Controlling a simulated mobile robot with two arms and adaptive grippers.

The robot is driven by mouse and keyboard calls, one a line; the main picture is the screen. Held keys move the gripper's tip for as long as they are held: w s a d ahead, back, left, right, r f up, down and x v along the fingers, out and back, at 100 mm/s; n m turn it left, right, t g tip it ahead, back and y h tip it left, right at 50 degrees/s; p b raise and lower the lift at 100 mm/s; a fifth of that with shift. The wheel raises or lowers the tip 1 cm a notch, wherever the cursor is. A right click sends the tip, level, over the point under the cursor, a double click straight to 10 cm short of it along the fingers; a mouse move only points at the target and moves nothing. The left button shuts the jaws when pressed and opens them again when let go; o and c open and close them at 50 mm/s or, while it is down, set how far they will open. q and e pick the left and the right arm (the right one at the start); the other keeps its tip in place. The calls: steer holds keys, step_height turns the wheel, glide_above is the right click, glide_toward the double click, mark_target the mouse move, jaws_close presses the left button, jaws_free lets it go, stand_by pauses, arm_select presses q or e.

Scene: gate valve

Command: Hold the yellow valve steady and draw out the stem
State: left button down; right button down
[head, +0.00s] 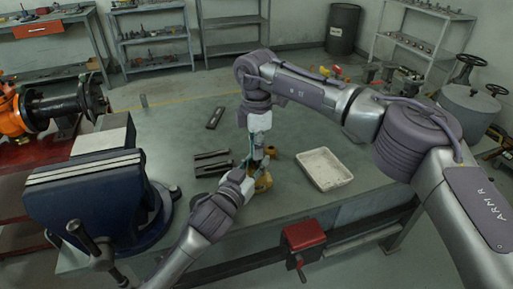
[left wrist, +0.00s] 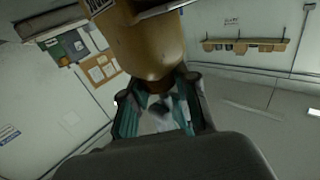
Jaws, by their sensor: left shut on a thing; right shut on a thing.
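The yellow valve (head: 263,183) stands on the green bench top, partly hidden behind my left gripper. My left gripper (head: 251,172) is shut on the valve body from the front left. In the left wrist view the valve body (left wrist: 152,45) fills the top middle, with the teal fingers of the left gripper (left wrist: 158,88) on both sides of its rounded lower end. My right gripper (head: 257,152) points down from above and is shut on the stem, just above the valve. The stem itself is hidden by the fingers, so I cannot tell how far it is out.
A small orange-brown ring part (head: 271,151) lies close to the right gripper. A white tray (head: 324,169) is to the right. A dark slotted block (head: 212,163) and a flat dark bar (head: 215,118) lie left. A blue vise (head: 88,190) takes up the left front.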

steer(key=shift+r, duration=0.65)
stand_by(0.5)
steer(key=shift+r, duration=2.7)
arm_select(q)
steer(key=c, duration=0.8)
jaws_free()
